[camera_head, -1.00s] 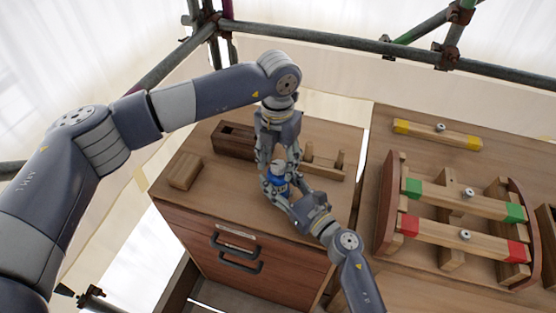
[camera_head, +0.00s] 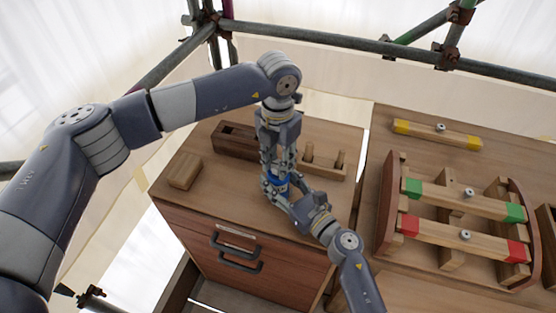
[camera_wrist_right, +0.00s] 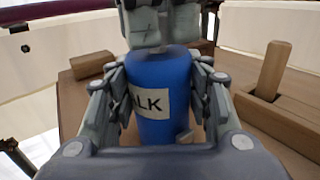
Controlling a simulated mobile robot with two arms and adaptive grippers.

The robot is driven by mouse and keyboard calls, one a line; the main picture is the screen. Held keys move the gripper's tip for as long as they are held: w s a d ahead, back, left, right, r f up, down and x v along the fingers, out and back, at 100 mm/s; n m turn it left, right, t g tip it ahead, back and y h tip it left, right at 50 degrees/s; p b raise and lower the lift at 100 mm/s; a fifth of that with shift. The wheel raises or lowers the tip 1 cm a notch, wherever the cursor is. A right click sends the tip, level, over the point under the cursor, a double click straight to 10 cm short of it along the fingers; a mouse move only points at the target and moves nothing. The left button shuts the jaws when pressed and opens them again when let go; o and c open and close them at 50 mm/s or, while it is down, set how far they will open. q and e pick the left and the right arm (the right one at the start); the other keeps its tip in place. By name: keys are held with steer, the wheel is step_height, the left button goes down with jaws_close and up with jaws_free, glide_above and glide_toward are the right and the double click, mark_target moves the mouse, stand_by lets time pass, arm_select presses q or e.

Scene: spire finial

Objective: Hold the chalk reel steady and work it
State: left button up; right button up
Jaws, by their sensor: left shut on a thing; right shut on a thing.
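The chalk reel (camera_head: 279,186) is a small blue cylinder above the wooden cabinet top, mostly hidden by my grippers in the head view. In the right wrist view the reel (camera_wrist_right: 168,75) stands upright, with a pale label of which "ALK" shows. My right gripper (camera_wrist_right: 160,115) is shut on its body, one finger on each side. My left gripper (camera_head: 277,166) points down from above and is shut on the top of the reel; its grey fingers (camera_wrist_right: 154,25) also show at the top of the right wrist view. The exact grip point on top is hidden.
On the cabinet top (camera_head: 210,190) are a wooden block (camera_head: 185,171) at left, a dark open box (camera_head: 234,139) behind, and a rack with upright pegs (camera_head: 325,160). At right, a bench holds a wooden frame (camera_head: 390,205) with green- and red-ended bars and a yellow-ended bar (camera_head: 437,134).

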arm_select(q)
steer(key=o, duration=1.1)
step_height(320, 180, up, 12)
steer(key=shift+r, duration=0.1)
arm_select(e)
steer(key=o, duration=1.2)
